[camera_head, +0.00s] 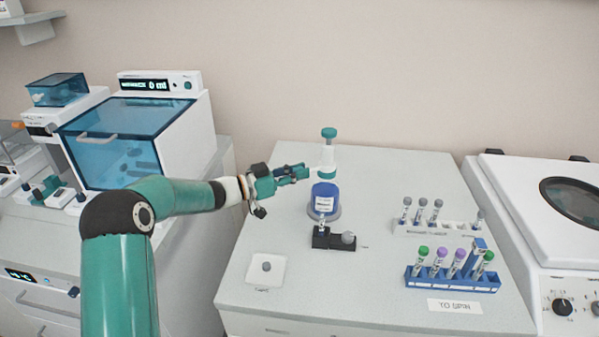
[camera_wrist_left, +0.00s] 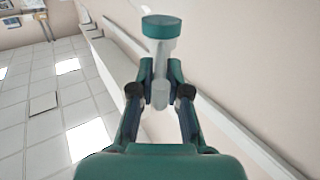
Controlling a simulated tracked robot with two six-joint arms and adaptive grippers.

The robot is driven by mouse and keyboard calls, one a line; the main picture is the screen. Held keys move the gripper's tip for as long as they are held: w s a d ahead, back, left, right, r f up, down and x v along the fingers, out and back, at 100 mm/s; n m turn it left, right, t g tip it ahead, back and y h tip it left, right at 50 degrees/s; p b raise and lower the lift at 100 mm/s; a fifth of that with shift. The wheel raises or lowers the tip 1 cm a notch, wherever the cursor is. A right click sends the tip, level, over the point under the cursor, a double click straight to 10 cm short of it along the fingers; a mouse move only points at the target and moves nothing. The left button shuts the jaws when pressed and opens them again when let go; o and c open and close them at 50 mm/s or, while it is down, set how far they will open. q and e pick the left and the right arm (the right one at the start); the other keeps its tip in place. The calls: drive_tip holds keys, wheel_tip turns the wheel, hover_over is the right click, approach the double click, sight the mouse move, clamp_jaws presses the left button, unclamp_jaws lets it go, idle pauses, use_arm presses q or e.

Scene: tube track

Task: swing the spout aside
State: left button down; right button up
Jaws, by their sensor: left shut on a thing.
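The dispenser is a blue bottle (camera_head: 325,198) with a white label, a white pump body (camera_head: 328,160) and a teal knob (camera_head: 329,132). It stands upright on a grey round base near the middle of the bench. My left gripper (camera_head: 303,172) reaches in from the left at the height of the pump body. In the left wrist view its two fingers (camera_wrist_left: 160,88) are closed around the pale spout (camera_wrist_left: 160,96), below the teal knob (camera_wrist_left: 162,27). The spout is largely hidden by the fingers in the head view. My right gripper is not in view.
A black block (camera_head: 333,240) holding a clear tube stands just in front of the bottle. A white pad (camera_head: 266,268) lies front left. A white rack (camera_head: 437,228) and a blue rack (camera_head: 452,281) with capped tubes stand to the right. A blue-windowed machine (camera_head: 140,130) is at left.

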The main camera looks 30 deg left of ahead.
use_arm(q)
drive_tip(key=c, duration=1.4)
unclamp_jaws()
drive_tip(key=shift+w+a+r, duration=0.1)
drive_tip(key=shift+w+r, duration=0.05)
drive_tip(key=shift+r, duration=0.2)
drive_tip(key=shift+c, duration=0.2)
drive_tip(key=o, duration=0.3)
drive_tip(key=shift+w+f, duration=0.2)
drive_tip(key=shift+f, duration=0.05)
drive_tip(key=shift+s, duration=0.25)
drive_tip(key=shift+s+a, duration=0.35)
drive_tip(key=shift+s, duration=0.05)
drive_tip(key=v, duration=1)
drive_tip(key=shift+s+a, duration=0.2)
drive_tip(key=shift+s, duration=0.15)
